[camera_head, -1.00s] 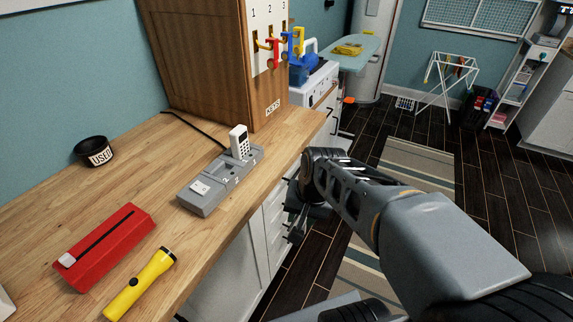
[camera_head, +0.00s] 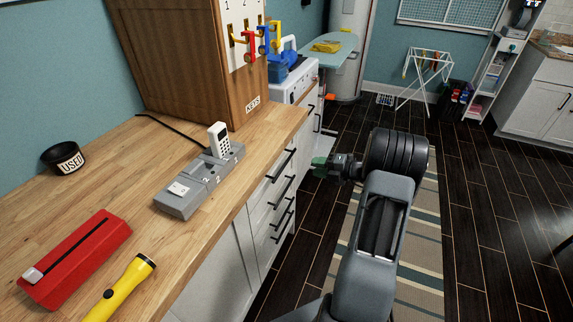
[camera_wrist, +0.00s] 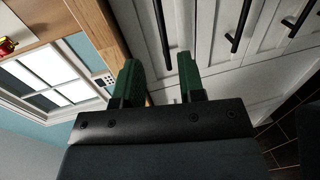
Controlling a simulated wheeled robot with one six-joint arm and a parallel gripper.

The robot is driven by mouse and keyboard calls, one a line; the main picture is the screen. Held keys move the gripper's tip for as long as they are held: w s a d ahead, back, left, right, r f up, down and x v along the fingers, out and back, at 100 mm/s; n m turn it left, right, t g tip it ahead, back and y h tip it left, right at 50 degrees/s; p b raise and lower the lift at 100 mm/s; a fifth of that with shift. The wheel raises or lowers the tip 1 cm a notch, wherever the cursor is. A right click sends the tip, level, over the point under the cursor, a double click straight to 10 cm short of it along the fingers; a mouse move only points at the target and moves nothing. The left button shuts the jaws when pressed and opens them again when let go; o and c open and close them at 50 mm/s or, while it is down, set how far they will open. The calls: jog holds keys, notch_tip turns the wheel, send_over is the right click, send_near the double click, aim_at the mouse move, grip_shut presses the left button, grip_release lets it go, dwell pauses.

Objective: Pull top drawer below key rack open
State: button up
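The key rack (camera_head: 190,60) is a wooden cabinet on the counter, with a KEYS label and red, blue and yellow keys on numbered hooks. Below the counter, the white top drawer shows its black bar handle (camera_head: 281,165) in the head view. The drawer looks closed. My gripper (camera_head: 322,167) is to the right of the drawer stack, apart from it. In the wrist view its green fingers (camera_wrist: 158,75) are open with nothing between them. The top handle (camera_wrist: 162,35) lies beyond the fingertips, between their lines, not touched.
Lower drawers with black handles (camera_head: 283,190) sit beneath. The wooden counter (camera_head: 130,150) holds a grey phone dock (camera_head: 185,195), a red box (camera_head: 75,260), a yellow flashlight (camera_head: 120,290) and a black USED cup (camera_head: 63,158). A striped rug (camera_head: 425,245) lies on open dark floor.

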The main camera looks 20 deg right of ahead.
aim_at(287, 163)
jog(key=b+x, duration=0.1)
jog(key=x, duration=1.1)
jog(key=shift+w+a+f, duration=0.1)
jog(key=shift+a, duration=0.1)
grip_shut()
